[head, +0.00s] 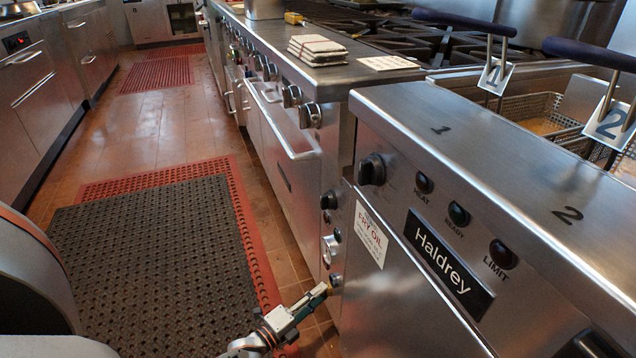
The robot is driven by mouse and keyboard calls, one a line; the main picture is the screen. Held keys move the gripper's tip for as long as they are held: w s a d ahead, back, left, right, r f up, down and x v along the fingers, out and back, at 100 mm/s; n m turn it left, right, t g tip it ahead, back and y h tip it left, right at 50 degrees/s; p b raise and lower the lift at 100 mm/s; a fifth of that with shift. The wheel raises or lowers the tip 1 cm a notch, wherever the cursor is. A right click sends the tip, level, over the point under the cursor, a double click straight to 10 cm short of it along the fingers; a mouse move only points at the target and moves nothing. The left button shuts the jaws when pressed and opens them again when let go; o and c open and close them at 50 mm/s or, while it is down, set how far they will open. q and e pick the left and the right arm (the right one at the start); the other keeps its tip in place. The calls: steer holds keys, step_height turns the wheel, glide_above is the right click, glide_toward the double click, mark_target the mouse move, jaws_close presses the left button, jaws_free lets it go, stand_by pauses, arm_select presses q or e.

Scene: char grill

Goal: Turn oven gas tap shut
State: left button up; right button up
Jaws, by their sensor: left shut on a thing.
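My left gripper (326,290) comes in at the bottom middle. Its fingertips are shut on a small tap (336,280), the lowest control on the narrow steel side panel between the oven range and the fryer. The fingers hide part of this tap, and I cannot read its turn angle. Above it on the same panel are a silver round control (329,248) and a black knob (328,201). My right gripper is out of view.
The Haldrey fryer (448,262) stands close to the right of my left gripper. The oven range (285,150) runs away behind, with several knobs along its front. A black mat (150,250) and open floor lie to the left.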

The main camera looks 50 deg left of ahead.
arm_select(q)
steer(key=o, duration=1.1)
steer(key=shift+s, duration=0.1)
steer(key=s, duration=1.1)
steer(key=shift+s, duration=0.4)
